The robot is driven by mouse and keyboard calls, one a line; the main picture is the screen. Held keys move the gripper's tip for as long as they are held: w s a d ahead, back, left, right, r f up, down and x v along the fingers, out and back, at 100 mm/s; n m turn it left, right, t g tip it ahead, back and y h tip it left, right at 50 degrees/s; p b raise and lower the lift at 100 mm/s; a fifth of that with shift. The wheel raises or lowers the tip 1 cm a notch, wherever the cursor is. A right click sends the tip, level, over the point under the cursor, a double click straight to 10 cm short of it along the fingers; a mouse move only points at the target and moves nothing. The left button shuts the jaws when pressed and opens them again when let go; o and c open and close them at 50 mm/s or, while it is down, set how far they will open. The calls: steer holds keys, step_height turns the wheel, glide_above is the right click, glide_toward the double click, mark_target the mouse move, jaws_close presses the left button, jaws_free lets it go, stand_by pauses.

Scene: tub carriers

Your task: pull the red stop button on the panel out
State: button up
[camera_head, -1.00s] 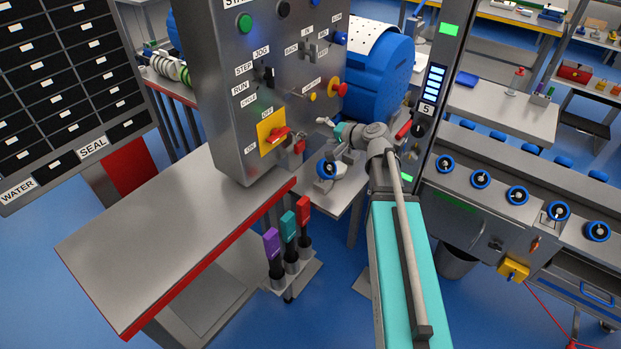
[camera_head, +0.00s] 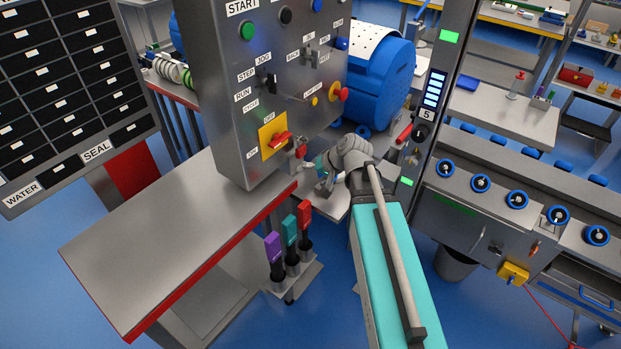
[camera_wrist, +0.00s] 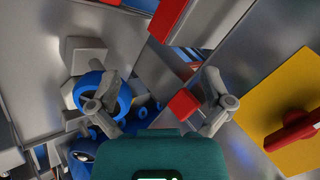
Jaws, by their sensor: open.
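The red stop button (camera_head: 343,94) sticks out on a yellow ring at the right side of the grey control panel (camera_head: 228,90). I cannot make it out in the wrist view. In the wrist view my gripper (camera_wrist: 160,103) is open, its two grey fingers spread apart. A small red block (camera_wrist: 184,104) shows between and beyond the fingers; I cannot tell whether it is touched. In the head view my wrist hides most of the gripper, which is below the stop button, near the panel's lower right corner.
A red rotary handle on a yellow plate (camera_head: 264,143) is on the panel; the plate also shows in the wrist view (camera_wrist: 285,135). A steel table (camera_head: 170,235) with a red edge stands below. Purple, teal and red levers (camera_head: 290,240) stand beside it. A blue drum (camera_head: 385,75) is behind.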

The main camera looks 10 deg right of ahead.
steer(key=shift+s+a+f+n+g+h, duration=0.2)
steer(key=shift+s+f+n+g+h, duration=0.15)
steer(key=shift+s+f+g, duration=0.35)
steer(key=shift+r, duration=0.15)
steer(key=s+d+f+n+g+h+p, duration=0.1)
steer(key=s+g+h, duration=0.3)
steer(key=s, duration=0.6)
steer(key=shift+d+f+n+h, duration=0.4)
steer(key=shift+n+h, duration=0.25)
steer(key=shift+h, duration=0.1)
stand_by(1.6)
